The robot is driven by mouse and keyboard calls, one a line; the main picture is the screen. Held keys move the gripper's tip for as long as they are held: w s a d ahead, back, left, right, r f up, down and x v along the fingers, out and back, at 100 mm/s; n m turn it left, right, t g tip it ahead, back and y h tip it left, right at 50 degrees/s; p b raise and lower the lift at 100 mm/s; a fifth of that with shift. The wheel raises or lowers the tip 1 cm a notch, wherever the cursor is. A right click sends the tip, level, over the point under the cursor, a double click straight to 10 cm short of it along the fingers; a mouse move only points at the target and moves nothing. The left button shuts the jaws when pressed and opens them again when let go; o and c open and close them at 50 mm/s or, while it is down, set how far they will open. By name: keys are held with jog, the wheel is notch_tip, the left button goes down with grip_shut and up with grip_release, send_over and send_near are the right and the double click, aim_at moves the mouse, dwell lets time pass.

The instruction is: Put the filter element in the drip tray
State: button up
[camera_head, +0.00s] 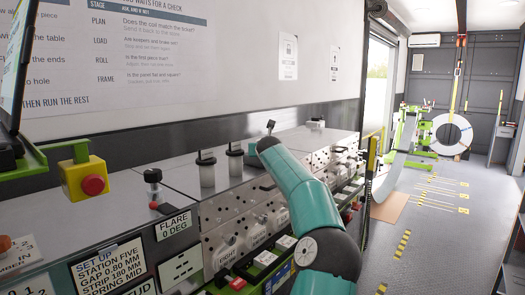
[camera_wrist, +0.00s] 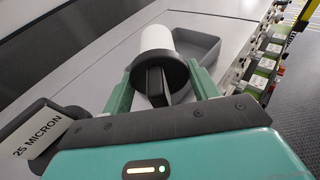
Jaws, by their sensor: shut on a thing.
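The filter element, a white cylinder (camera_wrist: 157,38) with a wide black end cap, is in my gripper (camera_wrist: 160,84) in the wrist view. The two teal-backed fingers are closed on the black part at its near end. The drip tray looks to be the grey shallow tray (camera_wrist: 207,46) just beyond and to the right of the filter element, which hides part of it. I cannot tell whether the filter element is over the tray or touching it.
A dark holder with a "25 MICRON" label (camera_wrist: 40,136) is at the left in the wrist view. In the head view, black-capped cylinders (camera_head: 206,171) stand on the grey bench, near a yellow box with a red button (camera_head: 92,184).

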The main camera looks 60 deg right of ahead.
jog(key=o, duration=1.1)
jog(key=shift+f, duration=0.1)
jog(key=shift+s+a+r, duration=0.1)
jog(key=shift+r, duration=0.2)
jog(key=shift+v, duration=5.85)
